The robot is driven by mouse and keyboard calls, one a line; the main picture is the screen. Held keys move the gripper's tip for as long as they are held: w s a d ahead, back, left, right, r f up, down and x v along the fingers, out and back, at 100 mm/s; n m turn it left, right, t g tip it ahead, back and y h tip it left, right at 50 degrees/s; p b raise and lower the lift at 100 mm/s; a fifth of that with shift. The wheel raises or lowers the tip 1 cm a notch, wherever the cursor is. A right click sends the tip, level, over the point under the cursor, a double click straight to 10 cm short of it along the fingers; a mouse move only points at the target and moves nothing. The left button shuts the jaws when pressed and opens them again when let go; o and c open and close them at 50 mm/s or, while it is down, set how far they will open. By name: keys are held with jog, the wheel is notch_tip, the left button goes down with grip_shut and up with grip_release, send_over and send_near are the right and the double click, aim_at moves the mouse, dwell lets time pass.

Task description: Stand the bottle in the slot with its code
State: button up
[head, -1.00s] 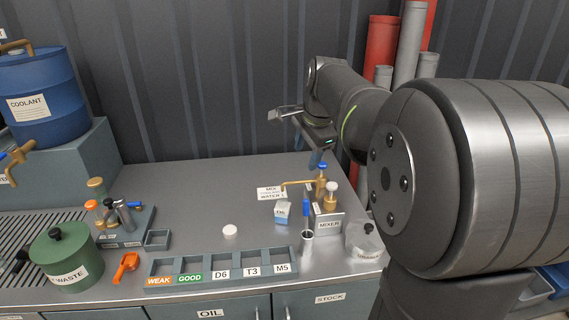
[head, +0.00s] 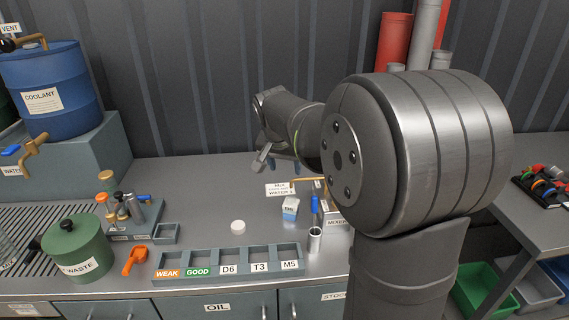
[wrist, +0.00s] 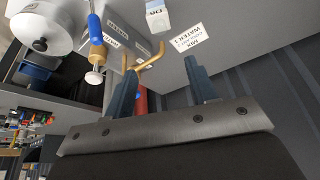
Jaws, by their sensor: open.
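A small white and blue bottle (head: 290,209) stands upright on the bench behind the slot rack; its code is small and looks like D6. It also shows at the top of the wrist view (wrist: 157,16). The grey slot rack (head: 211,273) lies along the front of the bench, its slots labelled WEAK, GOOD, D6, T3 and M5. The five-slot row looks empty. My gripper (head: 272,162) is over the back of the bench, behind and above the bottle, partly hidden by my arm. In the wrist view my gripper (wrist: 163,85) has its fingers apart with nothing between them.
A mixer (head: 337,223) with brass taps and a metal cup (head: 315,240) stand right of the bottle. A white cap (head: 238,227) lies left of it. A green waste pot (head: 77,249) and orange scoop (head: 134,260) are at left. The bench behind the cap is clear.

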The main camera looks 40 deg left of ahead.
aim_at(291, 197)
jog(key=x, duration=1.7)
jog(key=shift+d, duration=0.1)
jog(key=shift+r, duration=0.1)
grip_shut()
jog(key=shift+s+a, duration=0.8)
jog(key=shift+s, duration=0.6)
jog(key=shift+s+a, duration=0.75)
jog(key=shift+s, duration=0.6)
jog(key=shift+s+a, duration=0.8)
jog(key=shift+s, duration=0.6)
grip_release()
